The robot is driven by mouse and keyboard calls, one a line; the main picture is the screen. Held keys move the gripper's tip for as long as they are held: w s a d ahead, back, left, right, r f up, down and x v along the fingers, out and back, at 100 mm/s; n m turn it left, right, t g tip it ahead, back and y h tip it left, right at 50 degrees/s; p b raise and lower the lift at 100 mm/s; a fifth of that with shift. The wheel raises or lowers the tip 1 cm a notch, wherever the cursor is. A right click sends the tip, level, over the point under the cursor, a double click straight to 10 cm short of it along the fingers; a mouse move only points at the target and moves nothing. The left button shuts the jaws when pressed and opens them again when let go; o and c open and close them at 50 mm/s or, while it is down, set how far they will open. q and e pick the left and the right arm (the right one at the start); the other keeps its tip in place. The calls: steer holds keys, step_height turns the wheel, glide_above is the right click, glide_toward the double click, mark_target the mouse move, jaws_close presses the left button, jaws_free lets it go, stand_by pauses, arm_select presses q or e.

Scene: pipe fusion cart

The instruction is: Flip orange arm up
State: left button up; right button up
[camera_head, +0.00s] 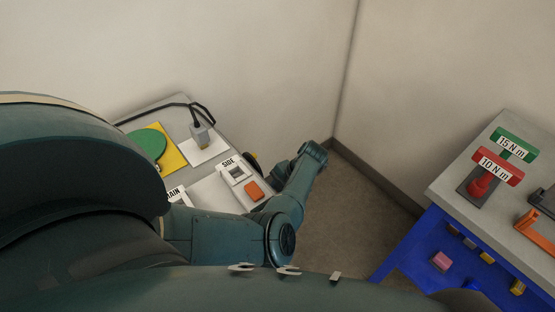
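An orange rectangular piece (253,190) sits on the grey cart top (213,193), beside a white panel labelled SIDE (236,171). I cannot tell whether it is the orange arm. Another orange part (537,238) shows on the grey table at the right edge, partly cut off by the frame. One of my teal arms reaches over the right side of the cart and bends near the wall corner. I cannot make out gripper fingers on it. No fingers of my other gripper show either. My own body hides the cart's near side.
A green disc (147,145) on a yellow plate and a grey block (201,134) with a black cable are on the cart. Bare floor lies between.

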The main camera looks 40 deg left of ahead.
arm_select(q)
steer(key=shift+c, duration=0.3)
jaws_close()
steer(key=shift+a, duration=0.1)
